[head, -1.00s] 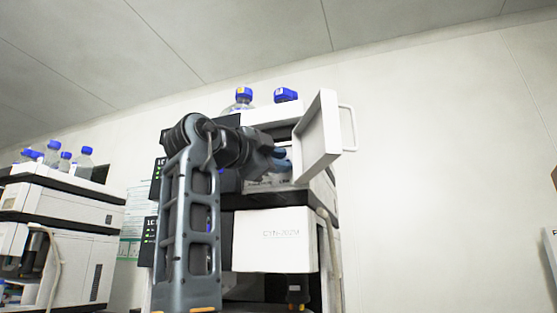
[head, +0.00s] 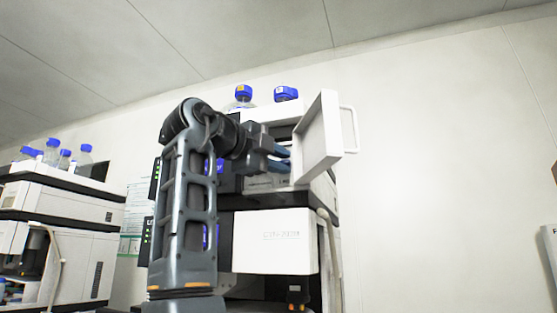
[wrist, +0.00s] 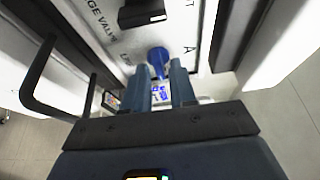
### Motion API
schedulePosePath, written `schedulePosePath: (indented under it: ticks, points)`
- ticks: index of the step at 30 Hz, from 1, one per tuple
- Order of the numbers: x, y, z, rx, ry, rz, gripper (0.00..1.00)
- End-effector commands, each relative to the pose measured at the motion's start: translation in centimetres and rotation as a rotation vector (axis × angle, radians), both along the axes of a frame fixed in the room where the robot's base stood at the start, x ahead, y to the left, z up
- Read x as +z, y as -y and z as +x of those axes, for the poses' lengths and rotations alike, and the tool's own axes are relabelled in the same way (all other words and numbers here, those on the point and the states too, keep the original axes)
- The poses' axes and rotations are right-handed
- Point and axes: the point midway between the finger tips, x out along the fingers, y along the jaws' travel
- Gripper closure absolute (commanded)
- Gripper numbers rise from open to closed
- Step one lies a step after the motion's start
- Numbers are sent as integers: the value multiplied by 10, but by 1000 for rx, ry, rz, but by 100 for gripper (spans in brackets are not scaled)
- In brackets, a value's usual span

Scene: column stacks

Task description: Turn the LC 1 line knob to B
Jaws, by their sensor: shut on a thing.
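A blue line knob (wrist: 157,57) sits on the white panel in the wrist view, with its tip between my fingertips. My gripper (wrist: 166,72) is shut on the knob. In the head view my gripper (head: 284,158) reaches into the open bay of the upper module, beside the opened white door (head: 322,140). The knob is hidden in the head view, and no B mark can be made out.
A black knob (wrist: 141,13) by the "PURGE VALVE" lettering is above the line knob in the wrist view. A dark loop handle (wrist: 38,85) stands at the left. Blue-capped bottles (head: 286,94) top the stack.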

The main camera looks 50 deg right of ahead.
Motion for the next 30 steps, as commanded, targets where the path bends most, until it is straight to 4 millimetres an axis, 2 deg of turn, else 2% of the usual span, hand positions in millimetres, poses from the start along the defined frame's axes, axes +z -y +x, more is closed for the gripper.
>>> schedulePosePath:
  ticks: [6, 7, 9, 19, 30]
  points:
    - [-1, 0, 0, -2, 0, 4, 100]
    - [-1, 0, -1, -2, 0, 3, 71]
    - [-1, 0, 0, -2, -1, 3, 65]
    - [-1, -6, 0, 0, -1, 0, 65]
    - [-1, -62, 3, 1, -1, 2, 65]
